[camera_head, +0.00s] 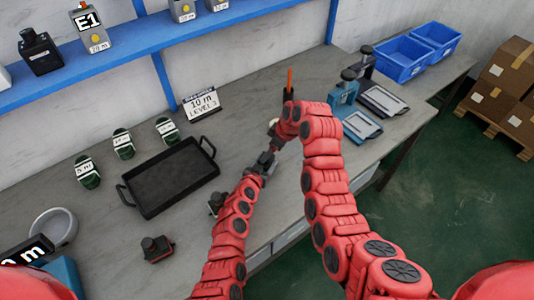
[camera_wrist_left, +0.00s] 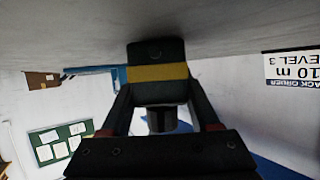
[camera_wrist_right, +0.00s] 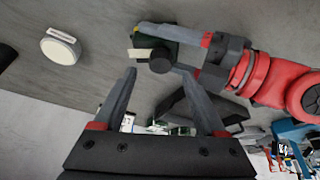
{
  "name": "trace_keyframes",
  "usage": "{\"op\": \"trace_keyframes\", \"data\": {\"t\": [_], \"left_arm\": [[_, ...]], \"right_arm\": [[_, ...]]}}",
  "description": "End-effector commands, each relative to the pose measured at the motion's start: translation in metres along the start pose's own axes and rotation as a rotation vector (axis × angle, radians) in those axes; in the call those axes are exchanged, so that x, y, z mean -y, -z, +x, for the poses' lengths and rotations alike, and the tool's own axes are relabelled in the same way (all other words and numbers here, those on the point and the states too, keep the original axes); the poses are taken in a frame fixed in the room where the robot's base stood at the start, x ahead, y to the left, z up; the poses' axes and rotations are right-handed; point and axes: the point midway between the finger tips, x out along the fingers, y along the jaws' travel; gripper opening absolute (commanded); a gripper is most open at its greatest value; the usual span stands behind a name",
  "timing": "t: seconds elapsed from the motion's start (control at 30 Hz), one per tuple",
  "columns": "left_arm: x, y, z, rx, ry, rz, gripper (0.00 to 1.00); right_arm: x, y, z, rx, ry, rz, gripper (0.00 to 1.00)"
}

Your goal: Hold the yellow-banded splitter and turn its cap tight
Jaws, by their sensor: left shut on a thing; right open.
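The yellow-banded splitter (camera_wrist_left: 158,52) is a dark block with a yellow stripe. My left gripper (camera_wrist_left: 160,100) is shut on it, and a dark round piece, perhaps its cap, shows between the fingers. In the right wrist view the splitter (camera_wrist_right: 152,34) is at the top, with a dark round knob on its near side. My right gripper (camera_wrist_right: 163,95) is open and empty, its fingertips just short of the splitter. In the head view my left gripper (camera_head: 263,163) is over the table's middle; my right gripper (camera_head: 277,135) is just beyond it, partly hidden by its arm.
A white round piece (camera_wrist_right: 61,46) lies on the grey table. A black tray (camera_head: 172,200) stands left of the arms. A 10 m sign (camera_head: 203,101) stands behind. Blue-and-black fixtures (camera_head: 345,92) and blue bins (camera_head: 403,58) are at the right.

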Motion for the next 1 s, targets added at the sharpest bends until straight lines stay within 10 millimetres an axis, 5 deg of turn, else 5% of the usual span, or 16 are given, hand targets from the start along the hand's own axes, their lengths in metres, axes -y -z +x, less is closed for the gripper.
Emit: {"op": "trace_keyframes", "data": {"t": [0.23,0.67,0.7,0.87,1.0], "left_arm": [[0.0,0.0,0.0,-0.001,0.0,0.0,0.04],[0.0,0.0,0.0,-0.001,0.0,0.0,0.04],[0.0,0.0,0.0,0.0,0.0,0.0,0.69],[0.0,0.0,0.0,0.0,0.0,0.0,0.97],[0.0,0.0,0.0,0.0,0.0,0.0,0.97]], "right_arm": [[0.0,0.0,-0.035,-0.001,-0.001,0.0,0.73],[0.0,0.0,-0.039,0.001,0.001,0.001,0.73],[0.0,0.0,-0.039,0.001,0.001,0.001,0.73],[0.0,0.0,-0.039,0.001,0.001,0.001,0.73],[0.0,0.0,-0.039,0.001,0.001,0.001,0.73]]}}
